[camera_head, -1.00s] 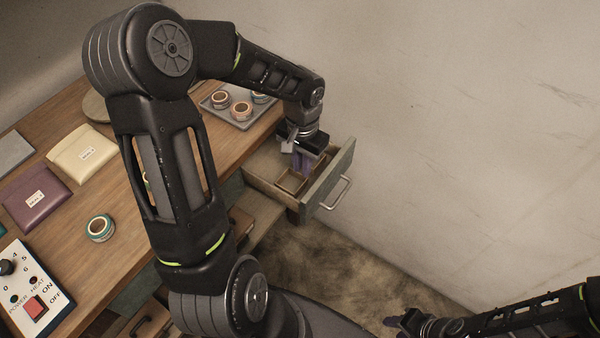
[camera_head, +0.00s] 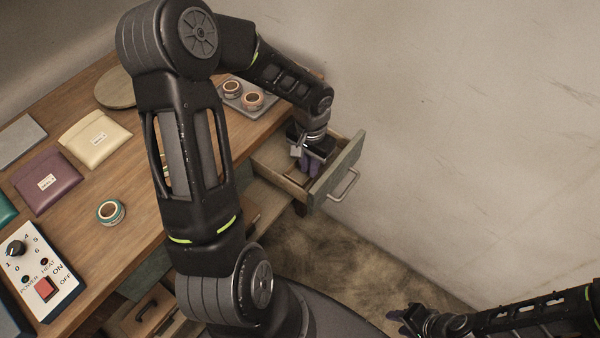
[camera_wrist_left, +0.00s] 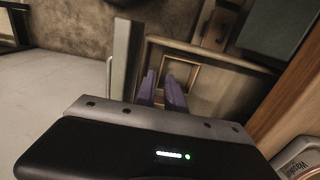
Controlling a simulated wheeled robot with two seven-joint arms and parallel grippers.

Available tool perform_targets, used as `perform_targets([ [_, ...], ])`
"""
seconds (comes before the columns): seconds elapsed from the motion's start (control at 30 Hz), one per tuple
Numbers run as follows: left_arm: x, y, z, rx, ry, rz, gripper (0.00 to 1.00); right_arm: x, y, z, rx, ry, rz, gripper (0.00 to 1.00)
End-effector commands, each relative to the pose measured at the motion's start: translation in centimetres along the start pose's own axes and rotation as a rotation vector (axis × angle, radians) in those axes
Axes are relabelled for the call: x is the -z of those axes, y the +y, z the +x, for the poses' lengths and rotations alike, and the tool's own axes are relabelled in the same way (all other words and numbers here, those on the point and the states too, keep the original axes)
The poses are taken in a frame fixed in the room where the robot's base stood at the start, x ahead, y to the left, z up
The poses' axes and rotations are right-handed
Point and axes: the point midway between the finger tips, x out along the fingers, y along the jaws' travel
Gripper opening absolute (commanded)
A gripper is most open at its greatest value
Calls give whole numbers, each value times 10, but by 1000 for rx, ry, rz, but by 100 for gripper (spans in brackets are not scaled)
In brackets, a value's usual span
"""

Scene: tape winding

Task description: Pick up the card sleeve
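A small square tan item with a raised edge (camera_wrist_left: 181,72), possibly the card sleeve, lies in the open drawer (camera_head: 268,172) in the left wrist view. I cannot be sure of its identity. My left gripper (camera_head: 308,172) reaches down over the drawer, near its front panel. Its purple fingers (camera_wrist_left: 161,92) stand apart with a gap between them, and the item is beyond their tips. I see nothing held between them. In the head view the gripper hides much of the drawer's inside. My right gripper (camera_head: 399,318) is at the bottom right, away from the desk; its opening is unclear.
The drawer's front panel (camera_head: 339,170) and side walls stand close around my left gripper. On the desk are a cream pouch (camera_head: 95,138), a purple pouch (camera_head: 46,181), a tape roll (camera_head: 110,212), a tape tray (camera_head: 262,112) and a control box (camera_head: 38,268).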

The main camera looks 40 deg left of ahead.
Motion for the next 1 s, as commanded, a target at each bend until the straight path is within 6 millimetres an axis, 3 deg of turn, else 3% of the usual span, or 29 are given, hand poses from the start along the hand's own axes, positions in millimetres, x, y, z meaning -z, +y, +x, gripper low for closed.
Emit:
perform_targets([
  [0.2, -2, 0, 32, -3, -3, 1, 14, -1, -1, -5, -2, -1, 1, 36],
  [0.3, -2, 0, 39, -1, -2, 0, 14, -1, -1, -5, -2, -1, 1, 36],
  [0.9, -1, 0, 39, -1, 0, 0, 14, -1, -1, -5, -2, -2, 1, 36],
  [1.0, -1, 0, 39, -1, 0, 0, 5, -1, -1, -5, -2, -2, 1, 36],
])
